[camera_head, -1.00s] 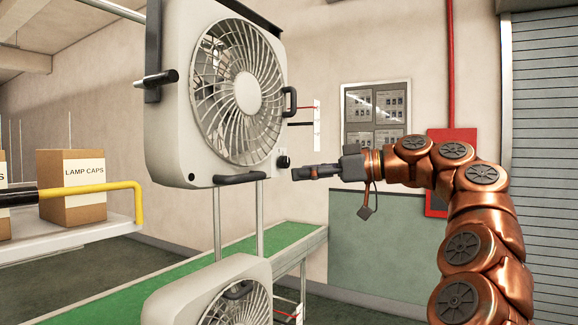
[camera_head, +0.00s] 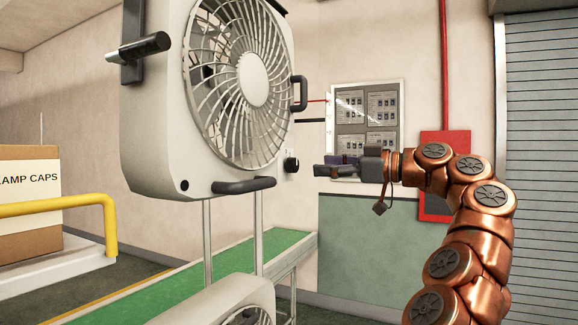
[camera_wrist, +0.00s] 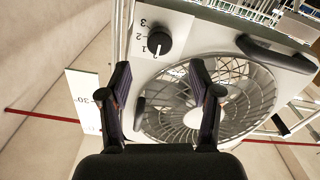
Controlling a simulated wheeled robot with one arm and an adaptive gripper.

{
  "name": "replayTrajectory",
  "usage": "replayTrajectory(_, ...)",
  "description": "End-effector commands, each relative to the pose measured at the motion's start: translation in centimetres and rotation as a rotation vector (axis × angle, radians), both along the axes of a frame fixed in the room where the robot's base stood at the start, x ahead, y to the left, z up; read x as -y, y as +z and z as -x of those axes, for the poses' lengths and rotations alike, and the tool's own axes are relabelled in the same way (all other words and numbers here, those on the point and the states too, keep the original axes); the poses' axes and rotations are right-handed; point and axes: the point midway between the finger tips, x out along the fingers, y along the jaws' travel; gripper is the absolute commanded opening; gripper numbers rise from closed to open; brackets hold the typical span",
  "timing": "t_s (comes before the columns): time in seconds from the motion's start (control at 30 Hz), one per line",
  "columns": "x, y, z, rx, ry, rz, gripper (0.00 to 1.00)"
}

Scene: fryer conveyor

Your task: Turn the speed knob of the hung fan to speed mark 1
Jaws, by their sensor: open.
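The hung fan (camera_head: 240,90) is a pale grey box fan with a round grille, at the upper middle of the head view. Its black speed knob (camera_head: 291,165) is at the lower right of the housing. In the wrist view, the knob (camera_wrist: 158,41) is near the top, with marks 1, 2 and 3 on its left. A pale line shows on the knob, but I cannot tell surely which mark it points at. My gripper (camera_head: 321,171) is open and empty, just right of the knob and apart from it. In the wrist view, its fingertips (camera_wrist: 160,72) straddle the space below the knob.
A second fan (camera_head: 225,305) stands below, by the green conveyor (camera_head: 235,260). A black handle (camera_head: 243,186) juts from the hung fan's lower edge. A yellow rail (camera_head: 60,203) and a lamp caps box (camera_head: 30,180) are at left. A wall panel (camera_head: 365,115) is behind my gripper.

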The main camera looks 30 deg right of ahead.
Motion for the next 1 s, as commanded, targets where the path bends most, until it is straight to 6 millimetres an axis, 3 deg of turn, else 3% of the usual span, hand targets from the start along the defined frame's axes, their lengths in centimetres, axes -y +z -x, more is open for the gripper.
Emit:
replayTrajectory(0.23, -0.7, -0.1, -1.4, -0.002, -0.004, 0.001, 0.63)
replayTrajectory(0.6, -3.4, 0.0, -5.8, -0.002, -0.002, -0.001, 0.63)
replayTrajectory(0.93, -3.7, 0.0, -6.5, 0.000, -0.004, -0.001, 0.63)
replayTrajectory(1.0, -3.7, 0.0, -6.5, 0.000, -0.004, -0.001, 0.58)
